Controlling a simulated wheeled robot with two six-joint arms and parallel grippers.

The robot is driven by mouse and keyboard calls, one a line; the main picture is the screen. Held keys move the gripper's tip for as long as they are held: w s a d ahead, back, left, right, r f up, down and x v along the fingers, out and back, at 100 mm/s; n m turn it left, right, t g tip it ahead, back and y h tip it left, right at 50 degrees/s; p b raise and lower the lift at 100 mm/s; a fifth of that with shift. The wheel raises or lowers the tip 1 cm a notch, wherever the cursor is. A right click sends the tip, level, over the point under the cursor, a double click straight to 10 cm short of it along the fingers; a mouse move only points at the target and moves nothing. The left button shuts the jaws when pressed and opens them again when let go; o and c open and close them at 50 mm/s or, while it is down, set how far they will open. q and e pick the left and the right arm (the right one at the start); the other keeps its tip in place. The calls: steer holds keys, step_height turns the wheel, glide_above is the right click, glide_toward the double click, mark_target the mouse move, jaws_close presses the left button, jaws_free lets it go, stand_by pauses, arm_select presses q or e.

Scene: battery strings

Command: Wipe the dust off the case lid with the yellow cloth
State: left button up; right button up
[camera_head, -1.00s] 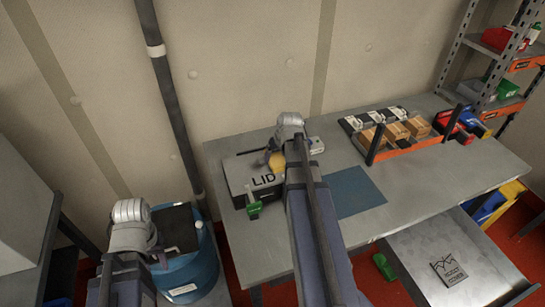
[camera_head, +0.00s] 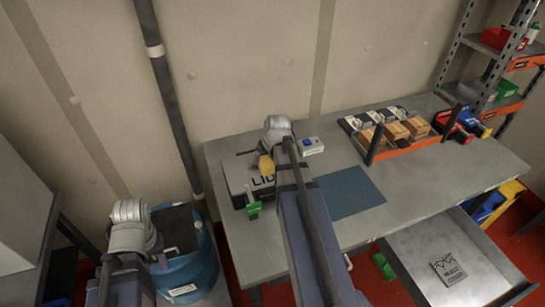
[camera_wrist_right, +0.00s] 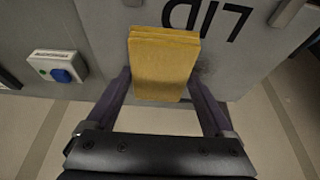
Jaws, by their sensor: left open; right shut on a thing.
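The grey case lid (camera_head: 236,175), marked LID, lies on the workbench in the head view. The yellow cloth (camera_head: 266,166) is on or just above it. My right gripper (camera_wrist_right: 160,82) is shut on the folded cloth, which also shows in the right wrist view (camera_wrist_right: 163,62). A dark dusty smudge (camera_wrist_right: 206,67) lies on the lid beside the cloth in the wrist view. My right arm hides part of the lid in the head view. My left gripper (camera_head: 158,252) is open, low at the left by the blue barrel (camera_head: 190,272), apart from the lid.
A small box with a blue button (camera_head: 312,146) stands right of the case. A green latch (camera_head: 254,209) is at the case's front. A blue mat (camera_head: 352,192) lies to the right. An orange-edged tray (camera_head: 410,143) with boxes stands further back. An open drawer (camera_head: 420,252) juts out front right.

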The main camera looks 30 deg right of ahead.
mark_target(247, 168)
steer(key=shift+w+a, duration=0.25)
steer(key=shift+a, duration=0.65)
steer(key=shift+w+a, duration=0.2)
steer(key=shift+a, duration=0.65)
steer(key=shift+a, duration=0.1)
steer(key=shift+w+a+f, duration=0.1)
steer(key=shift+w+a, duration=0.05)
steer(key=shift+a, duration=0.7)
steer(key=shift+w+a+f, duration=0.1)
steer(key=shift+w+a, duration=0.05)
steer(key=shift+a, duration=0.7)
steer(key=shift+w+r+p, duration=0.2)
steer(key=shift+r+p, duration=0.4)
steer(key=shift+r, duration=0.15)
step_height(247, 168, up, 5)
steer(key=p, duration=0.4)
steer(key=shift+s+f, duration=0.1)
steer(key=shift+f, duration=0.1)
steer(key=shift+p, duration=0.3)
